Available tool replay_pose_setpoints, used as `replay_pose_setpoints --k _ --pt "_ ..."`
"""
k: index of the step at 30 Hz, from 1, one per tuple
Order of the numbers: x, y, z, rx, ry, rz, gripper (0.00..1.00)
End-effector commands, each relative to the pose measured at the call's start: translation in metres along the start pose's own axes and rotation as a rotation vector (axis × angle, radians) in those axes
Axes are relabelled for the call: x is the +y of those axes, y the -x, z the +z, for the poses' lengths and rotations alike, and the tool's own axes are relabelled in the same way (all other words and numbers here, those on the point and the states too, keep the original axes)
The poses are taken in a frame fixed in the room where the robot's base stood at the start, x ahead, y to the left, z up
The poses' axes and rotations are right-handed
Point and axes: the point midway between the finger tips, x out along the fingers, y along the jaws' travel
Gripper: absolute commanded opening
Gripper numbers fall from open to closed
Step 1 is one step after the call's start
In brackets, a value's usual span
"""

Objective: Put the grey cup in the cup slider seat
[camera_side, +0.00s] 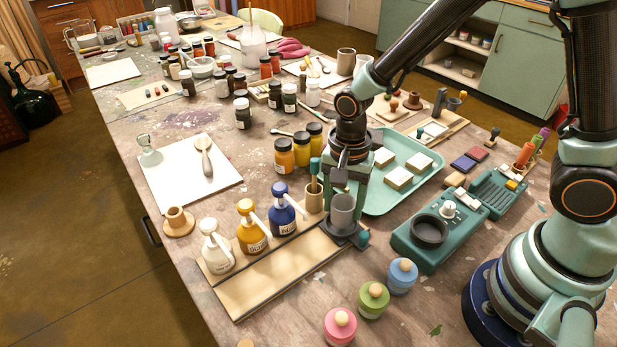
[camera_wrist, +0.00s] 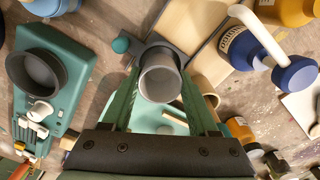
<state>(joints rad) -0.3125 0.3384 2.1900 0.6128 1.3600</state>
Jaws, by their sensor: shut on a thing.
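The grey cup (camera_side: 342,214) is upright between the fingers of my gripper (camera_side: 345,198), which is shut on it. In the wrist view the grey cup (camera_wrist: 160,84) shows its open mouth, with a green finger on each side. The cup slider seat (camera_side: 344,238) is a dark grey holder with a teal knob (camera_side: 363,237), at the near right end of the pale wooden rail board (camera_side: 270,271). The cup is over this seat. In the wrist view the seat (camera_wrist: 158,49) shows behind the cup's rim. Whether the cup's base rests in it is hidden.
White, yellow and blue pump bottles (camera_side: 284,209) stand along the board, with a brown cup (camera_side: 314,200) close to my gripper's left. A green tray (camera_side: 398,190) lies behind. A teal scale (camera_side: 426,237) stands to the right. Pink, green and blue lidded jars (camera_side: 373,300) are in front.

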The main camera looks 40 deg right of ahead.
Motion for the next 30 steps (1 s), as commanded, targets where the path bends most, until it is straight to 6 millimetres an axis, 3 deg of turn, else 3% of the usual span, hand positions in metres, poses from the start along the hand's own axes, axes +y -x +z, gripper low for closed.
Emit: replay_pose_setpoints --k 30 --pt "0.000 -0.013 0.000 0.000 0.000 0.000 0.04"
